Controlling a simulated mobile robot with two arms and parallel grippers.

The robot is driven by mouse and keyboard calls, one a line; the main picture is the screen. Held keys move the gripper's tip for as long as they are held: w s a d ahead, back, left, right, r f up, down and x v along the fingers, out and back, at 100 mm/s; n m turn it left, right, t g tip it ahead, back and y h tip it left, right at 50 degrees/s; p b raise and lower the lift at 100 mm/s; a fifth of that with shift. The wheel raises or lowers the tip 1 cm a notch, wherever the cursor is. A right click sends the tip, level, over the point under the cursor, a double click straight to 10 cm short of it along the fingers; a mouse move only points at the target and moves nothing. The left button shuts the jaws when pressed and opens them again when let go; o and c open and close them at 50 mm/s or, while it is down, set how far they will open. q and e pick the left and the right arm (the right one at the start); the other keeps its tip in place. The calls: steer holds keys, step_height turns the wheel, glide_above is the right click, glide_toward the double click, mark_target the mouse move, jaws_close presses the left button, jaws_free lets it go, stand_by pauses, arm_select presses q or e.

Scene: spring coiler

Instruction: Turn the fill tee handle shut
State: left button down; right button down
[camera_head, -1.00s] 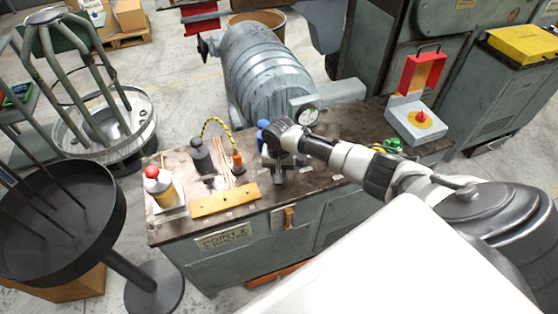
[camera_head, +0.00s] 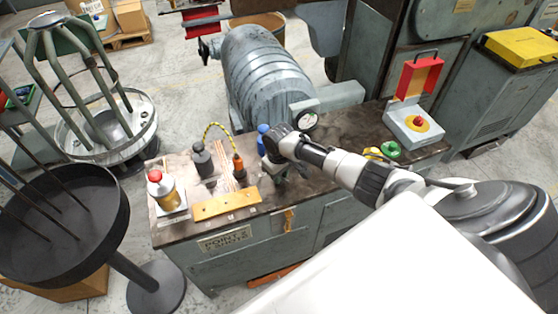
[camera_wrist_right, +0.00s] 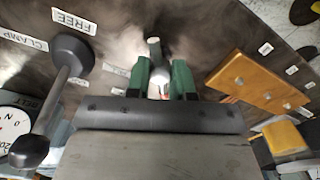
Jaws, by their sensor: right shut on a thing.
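My right gripper (camera_head: 272,172) is low over the workbench (camera_head: 325,172), near the middle of its front part. In the right wrist view its two green fingers (camera_wrist_right: 161,80) are closed around a short grey bar with a rounded end (camera_wrist_right: 154,47). This bar appears to be the fill tee handle; its lower part is hidden between the fingers. In the head view the wrist and fingers cover most of it, so I cannot tell its angle there. My left gripper is not in view.
A black-knobbed lever (camera_wrist_right: 72,52) beside FREE and CLAMP labels and a dial gauge (camera_wrist_right: 15,130) stand close to the gripper. A yellow plate (camera_head: 226,203), dark bottle (camera_head: 202,160), orange-based item (camera_head: 239,168) and red-capped bottle (camera_head: 160,185) are left.

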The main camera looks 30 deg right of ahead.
steer(key=shift+n, duration=0.6)
steer(key=c, duration=1)
jaws_free()
step_height(320, 180, up, 11)
steer(key=shift+f+b, duration=0.1)
steer(key=shift+b, duration=0.2)
